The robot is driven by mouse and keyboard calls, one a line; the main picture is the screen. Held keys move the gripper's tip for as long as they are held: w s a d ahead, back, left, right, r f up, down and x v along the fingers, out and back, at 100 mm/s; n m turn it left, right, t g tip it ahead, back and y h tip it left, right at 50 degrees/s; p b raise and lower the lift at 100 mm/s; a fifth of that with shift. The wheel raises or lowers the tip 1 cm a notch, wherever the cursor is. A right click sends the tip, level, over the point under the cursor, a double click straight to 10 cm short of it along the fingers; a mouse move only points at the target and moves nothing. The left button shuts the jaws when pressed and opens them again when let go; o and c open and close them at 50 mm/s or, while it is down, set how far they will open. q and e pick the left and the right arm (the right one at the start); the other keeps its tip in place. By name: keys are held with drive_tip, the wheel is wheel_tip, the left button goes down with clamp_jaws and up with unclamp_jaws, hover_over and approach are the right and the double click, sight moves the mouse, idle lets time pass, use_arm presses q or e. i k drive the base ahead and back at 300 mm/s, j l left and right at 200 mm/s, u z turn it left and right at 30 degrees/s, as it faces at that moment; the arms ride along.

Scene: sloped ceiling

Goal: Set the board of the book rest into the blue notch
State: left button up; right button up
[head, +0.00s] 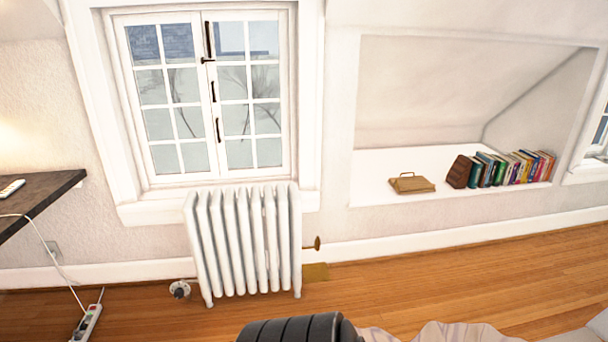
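A small tan wooden piece (412,184) lies low on the white ledge of the wall niche, at the right of the head view. A thin raised bar shows at its back edge. It looks like the book rest, but it is too small to make out its board or notches. No blue notch can be made out. Neither of my grippers is in the head view.
Right of the tan piece, a dark brown bookend (458,172) and a row of books (515,168) stand on the niche ledge (375,190). A white radiator (245,242) stands under the window. A dark desk (40,195) juts in at left. Wooden floor (400,285) is open below the niche.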

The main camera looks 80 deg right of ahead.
sight(415, 182)
drive_tip(key=z, duration=3.5)
drive_tip(key=i+j+u, duration=0.25)
drive_tip(key=i, duration=0.35)
drive_tip(key=i+u, duration=0.2)
drive_tip(key=i, duration=0.4)
drive_tip(key=i+l+z, duration=0.2)
drive_tip(key=i+z, duration=0.15)
drive_tip(key=i, duration=0.3)
drive_tip(key=i+z, duration=0.35)
drive_tip(key=i, duration=0.3)
drive_tip(key=i+j+z, duration=0.15)
drive_tip(key=i+z, duration=0.25)
drive_tip(key=i, duration=0.25)
